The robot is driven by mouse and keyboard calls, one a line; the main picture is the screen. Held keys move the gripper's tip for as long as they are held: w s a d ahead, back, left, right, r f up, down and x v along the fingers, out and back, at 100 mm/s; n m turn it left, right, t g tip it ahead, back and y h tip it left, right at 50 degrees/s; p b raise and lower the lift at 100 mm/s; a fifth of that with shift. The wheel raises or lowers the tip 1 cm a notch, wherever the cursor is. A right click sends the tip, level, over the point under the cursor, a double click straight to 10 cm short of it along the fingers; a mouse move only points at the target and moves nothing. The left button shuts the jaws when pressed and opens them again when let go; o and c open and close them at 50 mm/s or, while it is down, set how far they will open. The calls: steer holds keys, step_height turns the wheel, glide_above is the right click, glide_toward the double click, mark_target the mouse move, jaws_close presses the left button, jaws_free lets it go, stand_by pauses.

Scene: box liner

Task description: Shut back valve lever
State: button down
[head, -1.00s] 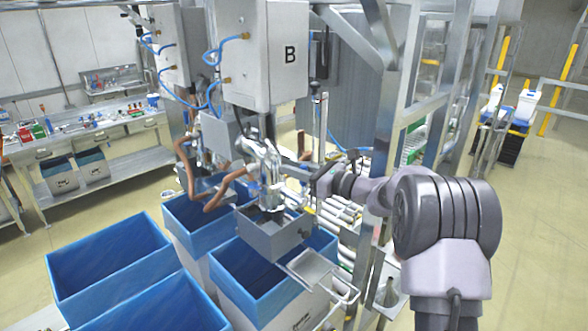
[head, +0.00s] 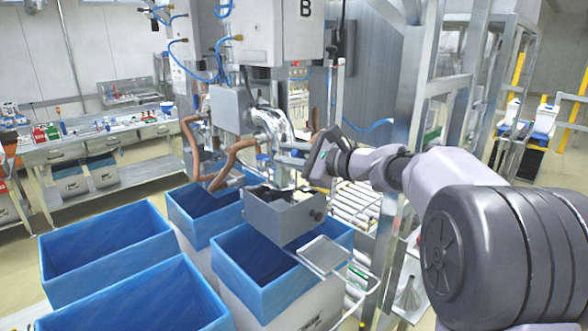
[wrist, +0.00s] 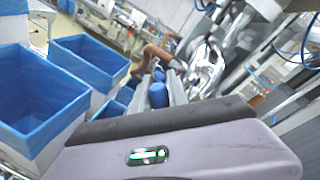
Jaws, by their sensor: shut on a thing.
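The shiny metal valve (head: 272,128) sits under the machine marked B, above a grey square hopper (head: 285,213). My gripper (head: 284,151) reaches in from the right, its fingers at the valve. The wrist view shows the two fingers (wrist: 160,88) close together, shut on a blue lever grip (wrist: 158,96) between them. The shiny valve pipe (wrist: 208,62) is just right of the fingers there. In the head view the lever is largely hidden by the gripper and valve. A bent brown bar (head: 237,158) stands left of the valve; another brown bar (head: 190,145) is farther back.
Blue-lined boxes (head: 105,240) stand below and left, one under the hopper. A metal tray (head: 322,254) juts out at the hopper's front right. Steel frame posts (head: 408,100) stand close behind my arm. A workbench (head: 105,140) is at the far left.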

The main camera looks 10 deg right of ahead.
step_height(320, 180, down, 7)
steer(key=s+a+n+t+h+b, duration=0.1)
steer(key=n+b, duration=0.6)
steer(key=b, duration=1)
steer(key=shift+s+a+f+n+h, duration=0.25)
steer(key=shift+a+n+h, duration=0.15)
steer(key=shift+a+h, duration=0.15)
steer(key=c, duration=1.3)
jaws_free()
steer(key=v, duration=1.7)
